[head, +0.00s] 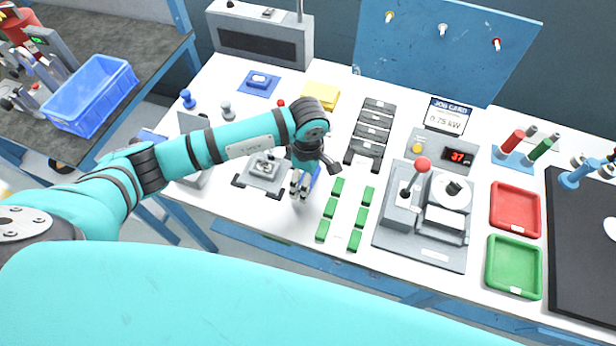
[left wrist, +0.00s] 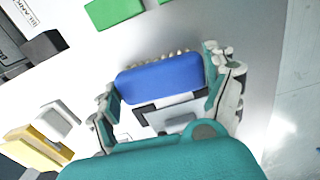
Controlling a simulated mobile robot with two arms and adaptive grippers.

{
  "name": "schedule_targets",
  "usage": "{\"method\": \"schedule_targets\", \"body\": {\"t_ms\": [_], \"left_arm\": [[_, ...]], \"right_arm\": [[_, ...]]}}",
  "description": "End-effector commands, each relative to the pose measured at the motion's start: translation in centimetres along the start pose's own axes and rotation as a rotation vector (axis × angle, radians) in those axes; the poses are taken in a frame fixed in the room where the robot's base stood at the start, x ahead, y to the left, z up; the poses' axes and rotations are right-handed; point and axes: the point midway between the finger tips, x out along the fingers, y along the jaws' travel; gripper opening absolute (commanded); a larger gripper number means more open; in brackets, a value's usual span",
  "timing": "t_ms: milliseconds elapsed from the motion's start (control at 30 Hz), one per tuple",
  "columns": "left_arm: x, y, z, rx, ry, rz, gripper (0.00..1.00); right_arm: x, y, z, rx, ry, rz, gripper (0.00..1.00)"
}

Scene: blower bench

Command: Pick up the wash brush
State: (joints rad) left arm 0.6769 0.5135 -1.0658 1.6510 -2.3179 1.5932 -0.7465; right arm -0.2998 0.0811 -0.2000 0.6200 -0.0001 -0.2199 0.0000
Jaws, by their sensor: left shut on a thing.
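The wash brush (left wrist: 160,82) is a blue block with pale bristles along its far edge in the left wrist view. It lies between the two fingers of my left gripper, which is shut on it. In the head view my left gripper (head: 302,186) points down near the front of the white bench, left of the green blocks. Only a small blue part of the brush (head: 315,177) shows there beside the fingers. Whether the brush touches the bench top is hard to tell. My right gripper is in neither view.
Green blocks (head: 332,207) stand in two rows just right of the gripper. A grey fixture (head: 248,181) is close on its left. Behind are black blocks (head: 372,133) and a yellow block (head: 322,95). A grey lever station (head: 425,240), a red tray (head: 514,209) and a green tray (head: 512,267) are farther right.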

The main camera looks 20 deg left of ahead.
Motion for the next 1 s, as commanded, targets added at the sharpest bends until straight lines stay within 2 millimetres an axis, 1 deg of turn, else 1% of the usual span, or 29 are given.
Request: {"method": "schedule_targets", "body": {"t_ms": [167, 267, 367, 400, 567, 700, 800, 900, 1000], "left_arm": [[-0.8, 0.1, 0.0, 0.001, 0.000, 0.003, 0.53], [-1.9, 0.1, 0.0, 0.001, 0.000, 0.004, 0.53], [-3.5, 0.1, -0.1, 0.003, 0.001, 0.006, 0.53], [-3.3, -0.9, 0.3, 0.005, 0.000, 0.001, 0.53], [-3.6, -4.5, 1.4, 0.007, -0.001, 0.001, 0.53], [-3.9, -8.2, 2.5, 0.007, -0.001, 0.000, 0.53], [-4.2, -10.7, 3.2, 0.007, -0.001, 0.000, 0.53], [-4.4, -12.6, 3.9, 0.005, -0.002, 0.000, 0.53], [-4.7, -14.0, 4.3, 0.004, -0.002, 0.000, 0.53]], "right_arm": [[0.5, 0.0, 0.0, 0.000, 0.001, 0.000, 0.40], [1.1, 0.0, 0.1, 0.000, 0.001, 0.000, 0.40], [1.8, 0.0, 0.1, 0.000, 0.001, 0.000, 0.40], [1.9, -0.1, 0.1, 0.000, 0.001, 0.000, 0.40], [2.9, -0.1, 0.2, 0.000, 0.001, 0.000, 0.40], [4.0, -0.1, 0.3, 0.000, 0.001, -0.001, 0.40], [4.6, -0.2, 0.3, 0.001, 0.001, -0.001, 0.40], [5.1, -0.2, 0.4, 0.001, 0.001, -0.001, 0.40], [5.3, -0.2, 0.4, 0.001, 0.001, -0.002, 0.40]]}}
